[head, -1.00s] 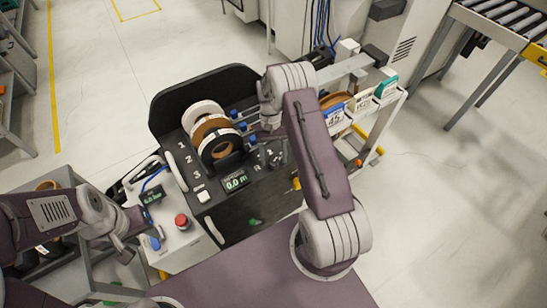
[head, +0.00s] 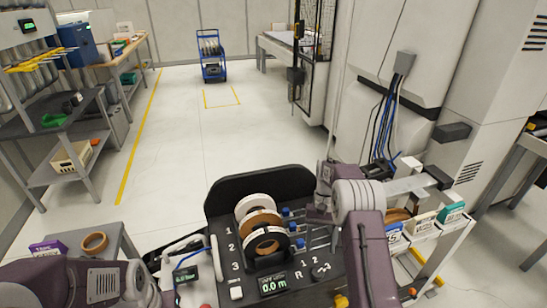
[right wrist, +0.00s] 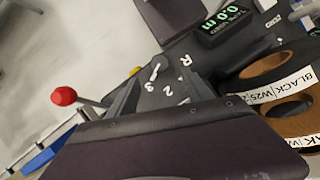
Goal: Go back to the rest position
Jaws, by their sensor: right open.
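My right arm reaches up from the bottom in the head view, and its gripper (head: 320,211) is beside the right side of the black feeder panel (head: 222,193). It is open with nothing seen between its fingers, though the arm partly hides it. Edge-banding rolls (head: 262,222), white, brown and black-and-white, stand on the panel, left of this gripper. They also show at the right of the right wrist view (right wrist: 265,68). My left arm lies at the lower left of the head view. Its gripper end is at the bottom edge, too cut off to judge.
A display (head: 273,285) reads 0.0 m. A rack of labelled boxes (head: 422,226) stands close right of my right arm. A grey table with a brown roll (head: 95,242) is at left. A blue cart (head: 211,58) stands far back; the floor between is clear.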

